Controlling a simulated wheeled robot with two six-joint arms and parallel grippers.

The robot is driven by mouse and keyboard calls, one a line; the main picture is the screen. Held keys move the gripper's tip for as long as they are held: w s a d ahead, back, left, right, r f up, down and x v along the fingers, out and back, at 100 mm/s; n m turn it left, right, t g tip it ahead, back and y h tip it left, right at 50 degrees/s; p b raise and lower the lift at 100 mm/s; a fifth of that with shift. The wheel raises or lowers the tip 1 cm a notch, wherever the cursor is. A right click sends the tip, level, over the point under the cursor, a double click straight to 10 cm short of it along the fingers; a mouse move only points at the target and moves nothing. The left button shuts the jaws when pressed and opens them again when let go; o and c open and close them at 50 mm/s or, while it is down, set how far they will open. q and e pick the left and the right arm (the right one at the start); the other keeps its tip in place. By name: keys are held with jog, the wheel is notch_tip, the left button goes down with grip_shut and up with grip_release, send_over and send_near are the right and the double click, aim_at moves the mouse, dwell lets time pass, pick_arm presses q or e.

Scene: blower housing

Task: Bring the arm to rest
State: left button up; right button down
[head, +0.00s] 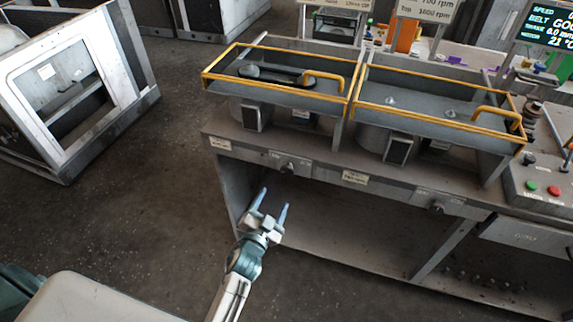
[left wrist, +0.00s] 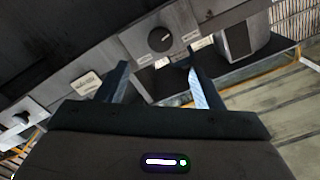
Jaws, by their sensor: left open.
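My left gripper (head: 273,206) is open and empty, its two light-blue fingers apart. In the head view it is in front of the open lower bay of the grey workbench (head: 330,168). Its fingers point up the picture toward the bench front. In the left wrist view the two fingers (left wrist: 155,88) stand apart with nothing between them. Beyond them shows a dark round knob (left wrist: 159,39) on the bench's front panel; I see no contact with it. My right gripper is not in view.
Two yellow-framed guards (head: 276,90) stand on the bench. A control box (head: 540,187) with green and red buttons is at the right. A grey cabinet with a window opening (head: 120,100) stands at the left. Bare floor (head: 150,215) lies between cabinet and bench.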

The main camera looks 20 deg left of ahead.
pick_arm(q)
jog(key=shift+f, duration=0.1)
jog(key=s+a+f+n+g, duration=0.1)
jog(key=s+f+g, duration=0.3)
jog(key=f, duration=0.7)
jog(key=s+a+f+n+g, duration=0.1)
jog(key=s+a+f+g, duration=0.1)
jog(key=s+f, duration=0.6)
jog(key=s+a+f+n+g, duration=0.1)
jog(key=s+f+g, duration=0.25)
jog(key=f, duration=0.95)
jog(key=s+a+f+n+g, duration=0.1)
jog(key=s+f, duration=0.4)
jog(key=s, duration=0.5)
jog(key=s+a+f+n+g+y, duration=0.1)
jog(key=s+a+f+g, duration=0.3)
jog(key=s, duration=0.6)
jog(key=s+a+f+n+g, duration=0.1)
jog(key=s+a+f+g, duration=0.1)
jog(key=s+f, duration=0.5)
jog(key=s, duration=0.3)
jog(key=shift+s+a+n, duration=0.3)
jog(key=shift+s, duration=0.05)
